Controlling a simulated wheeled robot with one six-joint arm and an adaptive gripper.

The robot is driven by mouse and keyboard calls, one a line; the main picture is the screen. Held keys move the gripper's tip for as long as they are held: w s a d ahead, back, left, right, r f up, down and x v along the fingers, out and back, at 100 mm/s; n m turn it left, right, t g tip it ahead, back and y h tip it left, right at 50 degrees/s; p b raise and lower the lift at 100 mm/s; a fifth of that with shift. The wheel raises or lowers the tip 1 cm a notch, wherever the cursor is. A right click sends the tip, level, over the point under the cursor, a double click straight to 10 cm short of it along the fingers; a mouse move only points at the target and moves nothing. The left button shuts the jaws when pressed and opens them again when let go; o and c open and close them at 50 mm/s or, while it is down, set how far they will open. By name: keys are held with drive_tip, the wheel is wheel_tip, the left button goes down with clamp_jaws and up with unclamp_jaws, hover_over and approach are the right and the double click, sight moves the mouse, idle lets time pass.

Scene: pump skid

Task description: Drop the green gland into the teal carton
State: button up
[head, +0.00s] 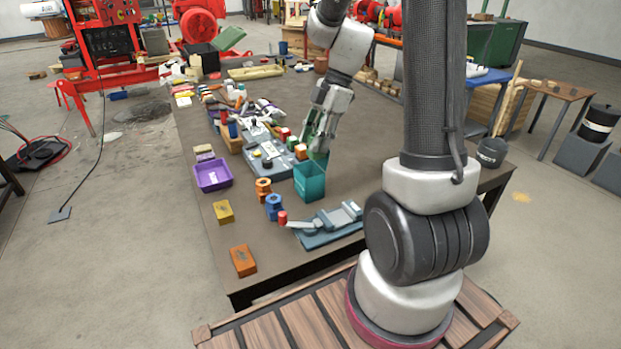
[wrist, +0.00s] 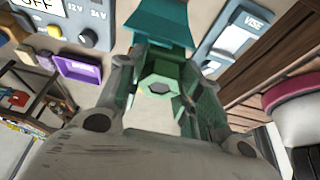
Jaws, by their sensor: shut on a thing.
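The teal carton (head: 309,184) stands open-topped on the long bench. It also shows at the top of the wrist view (wrist: 160,24), just beyond my fingertips. My gripper (head: 319,151) points down above the carton's back edge. In the wrist view my gripper (wrist: 163,80) is shut on the green gland (wrist: 160,76), a hexagonal piece with a round hole facing the camera. In the head view the gland is hard to tell from the green fingers. I cannot tell from these views whether the gland is fully over the carton's opening.
A purple bin (head: 212,175) stands left of the carton. Orange (head: 263,190) and blue (head: 273,207) fittings stand close to its left. A vise (head: 330,222) lies in front. A grey control panel (head: 268,158) and many loose parts crowd the bench behind.

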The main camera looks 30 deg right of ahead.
drive_tip(key=o, duration=1.1)
drive_tip(key=shift+o, duration=0.2)
drive_tip(key=shift+r, duration=0.1)
drive_tip(key=v, duration=1.1)
drive_tip(key=shift+d+r, duration=0.25)
drive_tip(key=shift+r, duration=0.1)
